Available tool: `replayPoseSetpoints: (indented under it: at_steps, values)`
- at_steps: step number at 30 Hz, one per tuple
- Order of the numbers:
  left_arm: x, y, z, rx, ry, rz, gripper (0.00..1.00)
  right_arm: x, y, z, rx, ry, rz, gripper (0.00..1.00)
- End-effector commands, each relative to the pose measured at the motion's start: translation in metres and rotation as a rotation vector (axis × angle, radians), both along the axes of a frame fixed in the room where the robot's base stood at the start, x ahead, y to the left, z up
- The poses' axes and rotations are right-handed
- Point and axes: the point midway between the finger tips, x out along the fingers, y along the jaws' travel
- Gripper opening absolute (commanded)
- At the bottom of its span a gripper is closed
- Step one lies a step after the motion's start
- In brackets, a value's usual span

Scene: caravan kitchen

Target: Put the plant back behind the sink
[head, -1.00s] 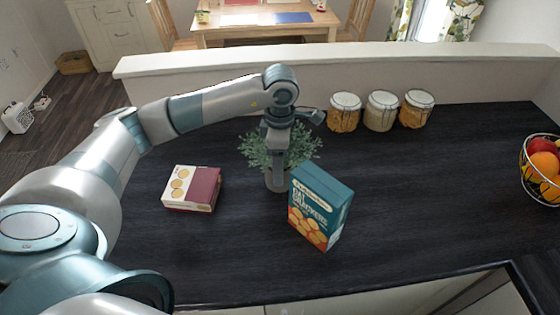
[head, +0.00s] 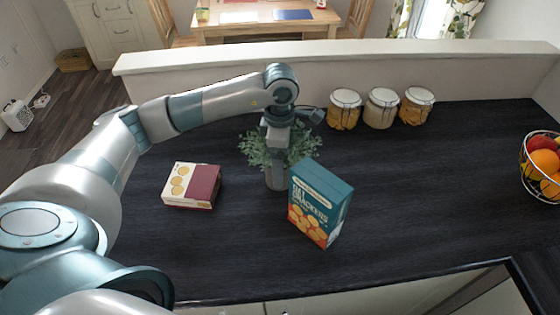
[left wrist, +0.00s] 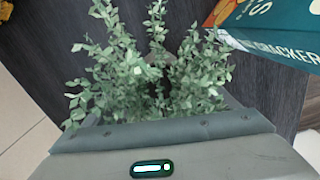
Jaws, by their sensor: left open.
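The plant (head: 256,153), leafy and green in a grey pot (head: 276,179), stands on the dark counter (head: 400,200). My left gripper (head: 279,172) points down over the plant, in front of its leaves and close to the pot in the head view. It is open. In the left wrist view the plant's leaves (left wrist: 145,75) spread just beyond the gripper body, and the fingertips and pot are hidden there. The sink is not clearly in view. My right gripper is not in view.
A teal cracker box (head: 320,203) stands close to the right of the pot; a red and cream box (head: 192,186) lies to its left. Three jars (head: 381,108) stand near the back ledge (head: 330,57). A wire fruit basket (head: 541,165) is at far right.

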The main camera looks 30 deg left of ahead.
Motion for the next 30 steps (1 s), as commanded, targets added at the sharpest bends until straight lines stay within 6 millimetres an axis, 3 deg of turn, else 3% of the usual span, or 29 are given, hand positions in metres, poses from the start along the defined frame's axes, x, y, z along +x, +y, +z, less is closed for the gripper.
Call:
replayPoseSetpoints:
  at_steps: [8, 21, 30]
  values:
    - [0.001, 0.0, 0.024, -0.001, -0.004, 0.0, 0.8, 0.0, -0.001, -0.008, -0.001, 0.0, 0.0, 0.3]
    - [0.001, 0.0, 0.101, 0.0, -0.004, 0.001, 0.8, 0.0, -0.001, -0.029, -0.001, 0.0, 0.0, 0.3]
    - [0.0, 0.0, 0.121, -0.001, 0.0, 0.0, 0.8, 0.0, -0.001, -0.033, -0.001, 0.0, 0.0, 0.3]
